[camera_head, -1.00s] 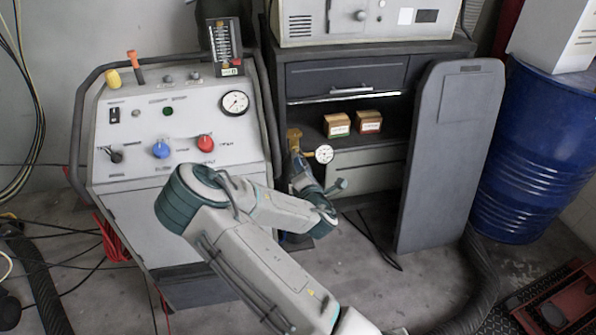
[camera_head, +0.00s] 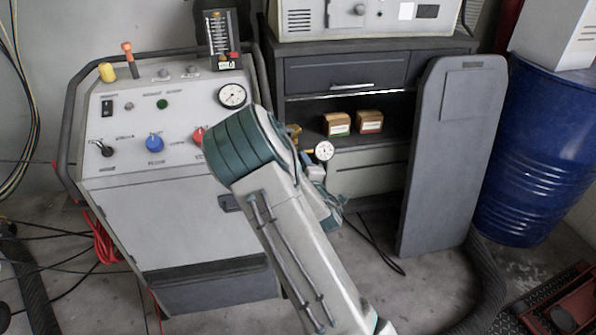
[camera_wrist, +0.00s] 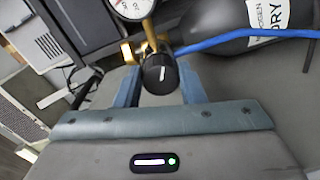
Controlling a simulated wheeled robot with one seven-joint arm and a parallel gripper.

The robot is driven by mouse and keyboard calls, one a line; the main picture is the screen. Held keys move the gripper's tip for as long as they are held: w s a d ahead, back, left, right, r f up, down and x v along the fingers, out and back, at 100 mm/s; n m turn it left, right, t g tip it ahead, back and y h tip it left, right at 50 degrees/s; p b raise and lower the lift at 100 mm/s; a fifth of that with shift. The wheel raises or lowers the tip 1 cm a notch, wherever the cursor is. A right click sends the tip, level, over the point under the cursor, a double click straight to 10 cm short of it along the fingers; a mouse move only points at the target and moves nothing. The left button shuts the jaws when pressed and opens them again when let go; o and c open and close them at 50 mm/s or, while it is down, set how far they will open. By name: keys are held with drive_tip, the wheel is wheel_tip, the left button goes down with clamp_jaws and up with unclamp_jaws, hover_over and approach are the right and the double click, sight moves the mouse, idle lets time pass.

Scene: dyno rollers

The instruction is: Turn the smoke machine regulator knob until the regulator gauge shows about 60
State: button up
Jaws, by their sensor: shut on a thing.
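The black regulator knob (camera_wrist: 157,70), with a white pointer line, sits between the two blue fingers of my gripper (camera_wrist: 160,88) in the wrist view. The fingers are shut on its sides. A brass fitting joins it to the white round regulator gauge (camera_wrist: 131,4), which is cut off by the top edge there. In the head view the whole gauge (camera_head: 324,151) shows beside the brass part (camera_head: 294,132), but its dial is too small to read surely. My arm hides the knob and the fingertips in the head view.
A dark cylinder (camera_wrist: 225,25) with a "DRY" label and a blue hose (camera_wrist: 245,36) lie close to my gripper. A white console (camera_head: 190,225) stands left, with a larger gauge (camera_head: 232,96). A grey panel (camera_head: 440,170) and blue barrel (camera_head: 530,150) stand right.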

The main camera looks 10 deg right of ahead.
drive_tip(key=shift+w+a+r+m+b, duration=0.2)
drive_tip(key=shift+m+b, duration=0.1)
drive_tip(key=shift+m, duration=0.2)
drive_tip(key=o, duration=1)
drive_tip(key=shift+a+f, duration=0.1)
drive_tip(key=shift+s, duration=0.1)
drive_tip(key=shift+s+f, duration=0.1)
drive_tip(key=shift+s+d+r+p, duration=0.1)
drive_tip(key=shift+s+p, duration=1.8)
drive_tip(key=shift+s, duration=0.35)
drive_tip(key=shift+s+d+r+p, duration=0.1)
drive_tip(key=shift+s+p, duration=1.75)
drive_tip(key=shift+s, duration=0.45)
drive_tip(key=shift+s+d+r+p, duration=0.1)
drive_tip(key=shift+s+p, duration=1.8)
drive_tip(key=shift+s, duration=0.35)
